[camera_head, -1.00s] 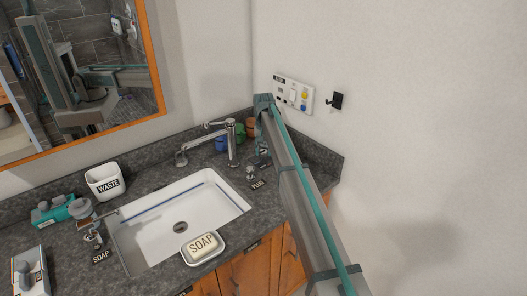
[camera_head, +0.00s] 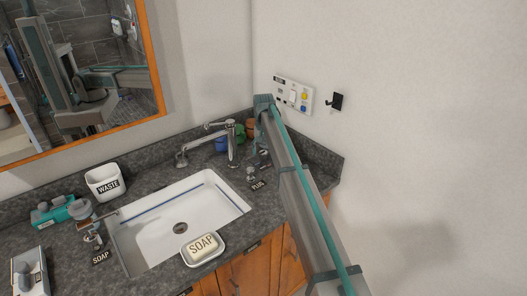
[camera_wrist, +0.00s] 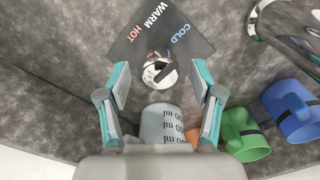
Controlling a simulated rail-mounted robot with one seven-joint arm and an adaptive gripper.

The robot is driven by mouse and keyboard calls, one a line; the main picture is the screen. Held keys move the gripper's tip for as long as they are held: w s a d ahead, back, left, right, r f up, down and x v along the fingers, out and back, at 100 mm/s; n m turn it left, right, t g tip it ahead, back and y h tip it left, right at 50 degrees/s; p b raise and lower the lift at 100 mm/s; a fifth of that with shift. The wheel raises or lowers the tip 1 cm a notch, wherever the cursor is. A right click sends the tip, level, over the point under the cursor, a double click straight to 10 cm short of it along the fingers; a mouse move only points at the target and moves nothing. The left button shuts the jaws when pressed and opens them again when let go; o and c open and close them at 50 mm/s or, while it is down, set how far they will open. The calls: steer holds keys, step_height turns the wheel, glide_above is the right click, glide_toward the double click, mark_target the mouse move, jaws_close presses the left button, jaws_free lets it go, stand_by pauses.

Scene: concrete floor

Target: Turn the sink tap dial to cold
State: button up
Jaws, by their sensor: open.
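The tap dial (camera_wrist: 160,74) is a round, shiny knob with a dark slanted mark, seen in the wrist view. A dark card (camera_wrist: 148,48) behind it reads HOT, WARM and COLD, with COLD at the right. I cannot tell which word the dial points to. My gripper (camera_wrist: 160,80) is open, one teal-and-grey finger on each side of the dial, with visible gaps to it. In the head view the dial is hidden behind my arm. The sink tap (camera_head: 231,143) stands behind the white basin (camera_head: 150,232); part of its metal (camera_wrist: 283,22) shows in the wrist view.
A grey measuring cup (camera_wrist: 160,122) shows below the dial between my fingers. A green mug (camera_wrist: 240,132) and blue mug (camera_wrist: 294,112) stand to the right. A wall rises at right.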

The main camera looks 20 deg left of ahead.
mark_target(264, 151)
step_height(264, 151, up, 12)
stand_by(0.6)
